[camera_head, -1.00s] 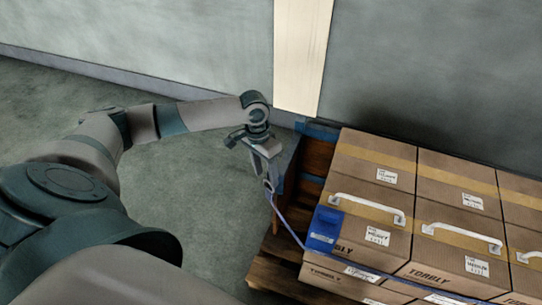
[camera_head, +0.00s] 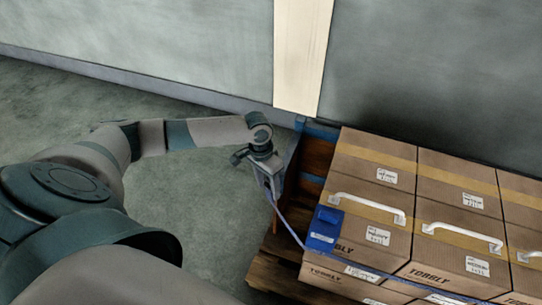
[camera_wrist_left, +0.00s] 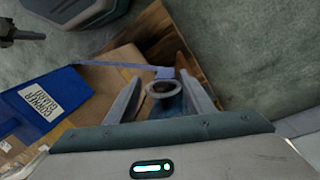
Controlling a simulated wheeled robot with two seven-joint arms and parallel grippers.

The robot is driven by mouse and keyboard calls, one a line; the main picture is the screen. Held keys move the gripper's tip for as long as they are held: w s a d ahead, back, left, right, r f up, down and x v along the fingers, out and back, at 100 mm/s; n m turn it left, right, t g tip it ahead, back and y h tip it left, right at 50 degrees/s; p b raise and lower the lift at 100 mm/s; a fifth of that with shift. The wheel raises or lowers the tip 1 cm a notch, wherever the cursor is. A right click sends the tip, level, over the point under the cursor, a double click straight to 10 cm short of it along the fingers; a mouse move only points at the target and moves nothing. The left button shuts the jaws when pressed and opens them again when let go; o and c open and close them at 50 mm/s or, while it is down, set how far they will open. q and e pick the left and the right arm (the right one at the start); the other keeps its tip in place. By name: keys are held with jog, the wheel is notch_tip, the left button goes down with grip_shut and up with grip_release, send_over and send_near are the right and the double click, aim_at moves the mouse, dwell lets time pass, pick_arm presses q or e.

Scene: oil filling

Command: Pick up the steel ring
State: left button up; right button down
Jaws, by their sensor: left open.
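The steel ring (camera_wrist_left: 150,93) shows in the left wrist view, between the two fingers of my left gripper (camera_wrist_left: 161,78). A thin bluish strap (camera_wrist_left: 112,65) runs up to it from a blue corner guard (camera_wrist_left: 48,101). My left gripper (camera_head: 271,190) is open and points down beside the left end of the stacked boxes in the head view. The ring is too small to make out there. I cannot tell whether the fingers touch it. My right gripper is not in view.
Cardboard boxes (camera_head: 375,160) with white handles stand on a wooden pallet (camera_head: 275,270). The blue corner guard (camera_head: 324,229) sits on the near left box edge, with the strap running along the front. A wall (camera_head: 430,70) rises behind. The floor (camera_head: 200,200) at left is clear.

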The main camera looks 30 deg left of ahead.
aim_at(270, 192)
pick_arm(q)
jog(key=shift+s+d+f, duration=0.1)
jog(key=shift+d+f, duration=0.05)
jog(key=shift+f, duration=0.7)
jog(key=shift+d+f, duration=0.15)
jog(key=shift+f, duration=0.65)
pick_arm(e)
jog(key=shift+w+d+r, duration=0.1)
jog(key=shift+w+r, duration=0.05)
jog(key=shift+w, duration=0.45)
